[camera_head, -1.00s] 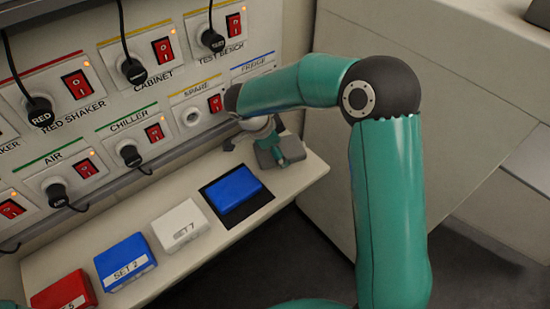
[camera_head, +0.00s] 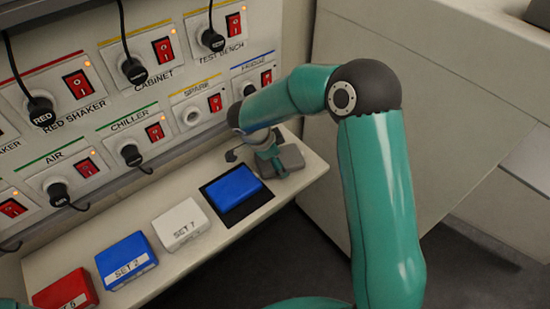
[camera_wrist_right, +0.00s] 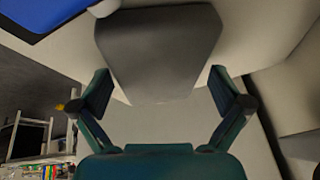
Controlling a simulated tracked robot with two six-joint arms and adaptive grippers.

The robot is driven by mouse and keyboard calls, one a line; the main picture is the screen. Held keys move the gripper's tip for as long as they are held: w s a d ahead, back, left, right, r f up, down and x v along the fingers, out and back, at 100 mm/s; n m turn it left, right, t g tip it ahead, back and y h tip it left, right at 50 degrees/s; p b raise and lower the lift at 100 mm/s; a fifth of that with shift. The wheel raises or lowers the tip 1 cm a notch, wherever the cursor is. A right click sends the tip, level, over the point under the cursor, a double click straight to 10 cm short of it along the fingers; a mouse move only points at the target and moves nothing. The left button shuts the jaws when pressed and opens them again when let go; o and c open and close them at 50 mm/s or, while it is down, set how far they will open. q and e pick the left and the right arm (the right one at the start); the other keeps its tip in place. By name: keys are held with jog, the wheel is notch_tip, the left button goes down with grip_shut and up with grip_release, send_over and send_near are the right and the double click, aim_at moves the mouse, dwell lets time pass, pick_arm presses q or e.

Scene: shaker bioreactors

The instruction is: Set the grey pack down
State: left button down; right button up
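The grey pack (camera_head: 290,158) is at the right end of the pale shelf, right of the blue pack on the dark mat. It is on the shelf or just above it; I cannot tell which. My right gripper (camera_head: 270,155) is at its left side from above. My left gripper is not in view.
A blue pack (camera_head: 235,188) lies on a dark mat (camera_head: 262,199). A white SET 7 pack (camera_head: 181,224), a blue SET 2 pack (camera_head: 126,261) and a red pack (camera_head: 66,290) lie along the shelf (camera_head: 215,242). Behind stands a socket panel (camera_head: 110,95) with switches and plugs.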

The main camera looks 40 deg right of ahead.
jog(key=v, duration=1.2)
jog(key=shift+b, duration=0.45)
